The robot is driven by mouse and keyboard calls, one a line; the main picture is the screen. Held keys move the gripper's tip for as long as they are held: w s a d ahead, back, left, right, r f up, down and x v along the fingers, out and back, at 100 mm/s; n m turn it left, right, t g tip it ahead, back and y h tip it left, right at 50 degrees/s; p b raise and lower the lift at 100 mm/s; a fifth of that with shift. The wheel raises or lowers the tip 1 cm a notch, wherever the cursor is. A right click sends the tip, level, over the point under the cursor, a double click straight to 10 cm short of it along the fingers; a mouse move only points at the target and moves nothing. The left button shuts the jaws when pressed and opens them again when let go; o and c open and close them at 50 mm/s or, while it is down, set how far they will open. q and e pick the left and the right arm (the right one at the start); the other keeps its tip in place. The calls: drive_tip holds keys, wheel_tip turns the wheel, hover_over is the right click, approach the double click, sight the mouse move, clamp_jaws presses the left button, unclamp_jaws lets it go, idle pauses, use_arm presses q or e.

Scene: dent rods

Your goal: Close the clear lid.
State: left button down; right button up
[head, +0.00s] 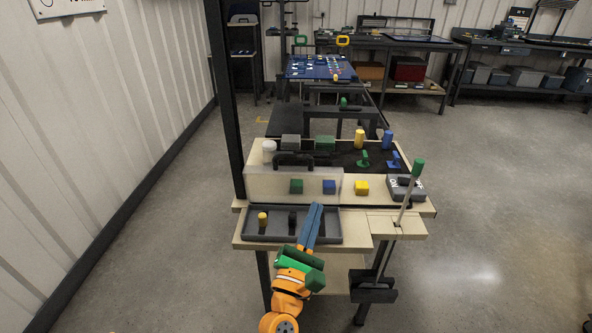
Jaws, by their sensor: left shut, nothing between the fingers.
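The clear lid (267,184) is a pale, see-through panel at the left of the workbench, with a black handle (293,158) along its upper edge. It appears to stand up behind the dark tray; I cannot tell its exact tilt. My left gripper (316,206) has long blue fingers, shut and empty. It comes up from the bottom, over the right part of the tray, with its tips just below the panel's lower right edge. I cannot tell whether they touch it. My right gripper is not in view.
The dark tray (254,238) holds a yellow peg (262,219) and a dark peg. Green, blue and yellow blocks (362,187) sit near the panel. A green-tipped rod (418,168) rises at the right. A dark post (226,100) stands at the left. The floor to the right is clear.

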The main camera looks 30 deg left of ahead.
sight(293, 171)
use_arm(q)
drive_tip(key=w+a+r+n+y+p, duration=0.1)
drive_tip(key=w+a+n+y, duration=0.1)
drive_tip(key=a+n, duration=0.1)
drive_tip(key=w+a+r+n+g+y, duration=0.1)
drive_tip(key=a+r+n+y, duration=0.1)
drive_tip(key=a, duration=0.1)
drive_tip(key=w+a+r+n+y+p, duration=0.1)
drive_tip(key=w+a+r+n+y, duration=0.1)
drive_tip(key=a+n, duration=0.1)
drive_tip(key=shift+w+n+g+p, duration=0.3)
drive_tip(key=shift+p, duration=0.05)
drive_tip(key=shift+w+a, duration=0.2)
drive_tip(key=shift+w, duration=0.1)
